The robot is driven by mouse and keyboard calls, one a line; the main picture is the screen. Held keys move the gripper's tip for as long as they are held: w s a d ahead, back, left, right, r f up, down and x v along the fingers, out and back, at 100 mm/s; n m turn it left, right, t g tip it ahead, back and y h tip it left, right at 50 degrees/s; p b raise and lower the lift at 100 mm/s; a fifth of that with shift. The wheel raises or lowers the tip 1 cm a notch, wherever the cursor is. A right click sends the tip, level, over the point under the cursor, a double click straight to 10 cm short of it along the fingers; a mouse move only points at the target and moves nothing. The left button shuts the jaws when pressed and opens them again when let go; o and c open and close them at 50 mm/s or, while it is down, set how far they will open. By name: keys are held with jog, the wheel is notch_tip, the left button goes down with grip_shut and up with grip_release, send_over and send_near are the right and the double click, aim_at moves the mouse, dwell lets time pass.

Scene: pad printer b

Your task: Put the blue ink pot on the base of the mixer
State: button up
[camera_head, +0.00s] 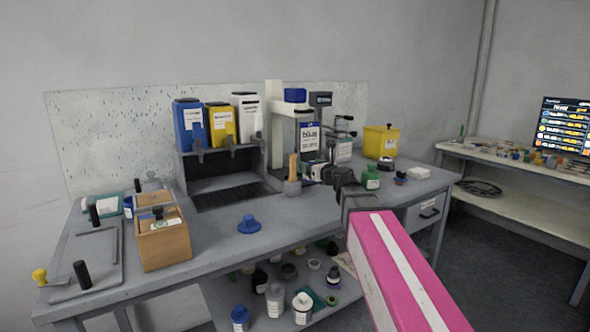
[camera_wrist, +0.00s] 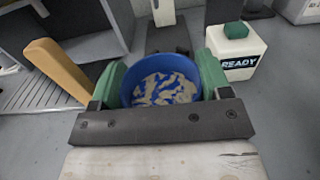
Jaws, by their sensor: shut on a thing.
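The blue ink pot (camera_wrist: 160,88) is round and open at the top, with a blue and beige stained inside. My gripper (camera_wrist: 160,85) is shut on it, with a green finger on each side, as the wrist view shows. In the head view my gripper (camera_head: 327,173) is over the worktable, and it hides the pot. A white column machine (camera_head: 274,125) with a blue top part stands behind it and looks like the mixer. A dark base part (camera_wrist: 166,38) shows just beyond the pot in the wrist view. The gap between pot and base cannot be told.
A wooden handle (camera_wrist: 55,68) stands left of the pot, and a white bottle labelled READY (camera_wrist: 236,52) is right of it. A green jar (camera_head: 371,178) stands right of my gripper. A blue lid (camera_head: 248,225) lies on the clear front of the table (camera_head: 215,250).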

jog(key=x, duration=1.1)
jog(key=shift+w+a, duration=0.2)
jog(key=shift+w, duration=0.1)
jog(key=shift+f, duration=1.75)
jog(key=shift+f, duration=0.15)
jog(key=o, duration=0.8)
jog(key=shift+s, duration=0.2)
jog(key=v, duration=1.1)
jog(key=shift+s+d, duration=0.2)
jog(key=shift+d, duration=0.05)
